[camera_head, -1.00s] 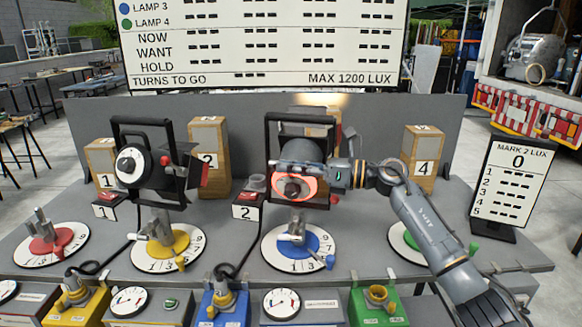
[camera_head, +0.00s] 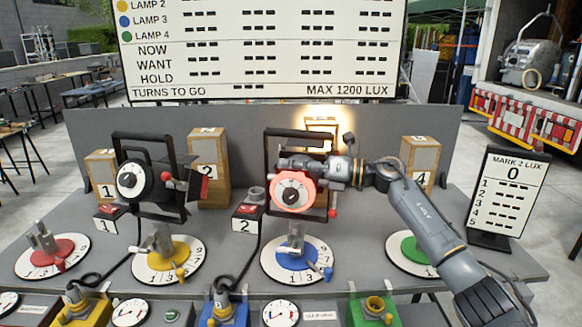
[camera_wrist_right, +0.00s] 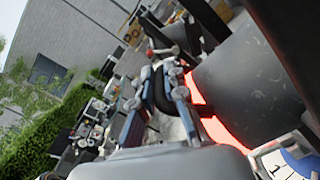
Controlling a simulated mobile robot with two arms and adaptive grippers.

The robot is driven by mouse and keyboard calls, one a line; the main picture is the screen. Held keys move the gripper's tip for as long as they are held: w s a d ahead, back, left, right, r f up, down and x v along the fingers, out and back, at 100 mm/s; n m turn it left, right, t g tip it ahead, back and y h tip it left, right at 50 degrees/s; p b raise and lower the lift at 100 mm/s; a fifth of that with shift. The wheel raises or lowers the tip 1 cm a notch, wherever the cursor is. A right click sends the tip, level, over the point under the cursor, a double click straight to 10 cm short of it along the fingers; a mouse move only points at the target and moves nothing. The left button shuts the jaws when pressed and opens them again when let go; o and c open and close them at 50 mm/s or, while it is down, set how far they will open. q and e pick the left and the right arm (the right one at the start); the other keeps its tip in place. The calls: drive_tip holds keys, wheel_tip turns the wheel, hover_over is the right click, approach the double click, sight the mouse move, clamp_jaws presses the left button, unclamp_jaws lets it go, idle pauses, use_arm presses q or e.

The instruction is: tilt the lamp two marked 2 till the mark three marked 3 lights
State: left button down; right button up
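My right gripper (camera_head: 288,165) is at the top of the lamp's back. In the right wrist view, the fingers (camera_wrist_right: 160,100) close around a black handle (camera_wrist_right: 160,88) beside the grey lamp body. My left gripper is out of view.
Lamp one (camera_head: 150,180) stands left. Wooden marks 1 (camera_head: 103,188), 2 (camera_head: 209,165) and 4 (camera_head: 420,165) stand behind. A lux card (camera_head: 508,195) reads "MARK 2 LUX 0". Coloured dials (camera_head: 290,258) line the front. The scoreboard (camera_head: 265,60) shows dashes.

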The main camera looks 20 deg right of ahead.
drive_tip(key=shift+o, duration=0.5)
drive_tip(key=shift+s+d, duration=0.1)
drive_tip(key=shift+d, duration=0.1)
drive_tip(key=v, duration=1.1)
drive_tip(key=shift+s+d, duration=0.25)
drive_tip(key=shift+d, duration=0.05)
drive_tip(key=shift+f, duration=0.1)
